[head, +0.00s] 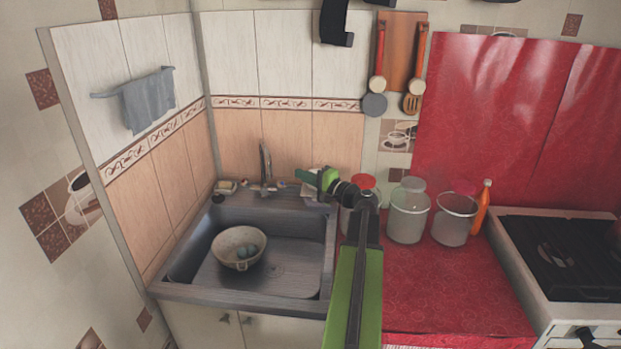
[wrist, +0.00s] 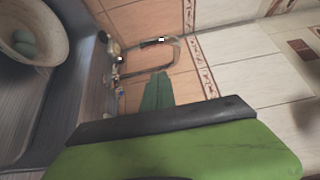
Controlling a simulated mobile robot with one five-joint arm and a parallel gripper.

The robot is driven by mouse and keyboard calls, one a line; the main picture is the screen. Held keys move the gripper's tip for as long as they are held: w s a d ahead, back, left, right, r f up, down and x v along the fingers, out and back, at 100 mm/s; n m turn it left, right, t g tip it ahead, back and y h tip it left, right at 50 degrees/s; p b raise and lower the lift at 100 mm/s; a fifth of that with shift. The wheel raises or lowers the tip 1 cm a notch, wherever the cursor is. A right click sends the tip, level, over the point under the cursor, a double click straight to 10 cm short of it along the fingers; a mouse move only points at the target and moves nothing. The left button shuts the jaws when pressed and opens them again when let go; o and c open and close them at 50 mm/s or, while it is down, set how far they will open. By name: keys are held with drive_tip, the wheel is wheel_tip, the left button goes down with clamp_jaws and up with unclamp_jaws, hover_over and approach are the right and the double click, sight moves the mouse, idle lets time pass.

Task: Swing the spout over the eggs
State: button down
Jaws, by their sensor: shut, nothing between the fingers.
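The metal spout (head: 265,160) rises from the tap at the back edge of the sink, behind and a little right of the bowl. The eggs (head: 247,252), bluish, lie in a pale bowl (head: 226,241) in the sink's left part; the spout is not above them. My gripper (head: 301,176) is shut and empty, to the right of the spout, with a gap between them in the head view. In the wrist view, the closed green fingers (wrist: 158,76) point towards the curved spout (wrist: 176,45); whether they touch cannot be told. Eggs (wrist: 23,42) show there at upper left.
The sink (head: 170,290) has free room right of the bowl. Soap (head: 225,186) sits at its back left corner. Jars (head: 408,215) and an orange bottle (head: 482,207) stand on the red counter (head: 450,300) to the right. A tiled wall (head: 285,135) is close behind the tap.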

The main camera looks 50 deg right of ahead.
drive_tip(key=w+a, duration=0.2)
drive_tip(key=w, duration=0.5)
drive_tip(key=shift+a, duration=0.4)
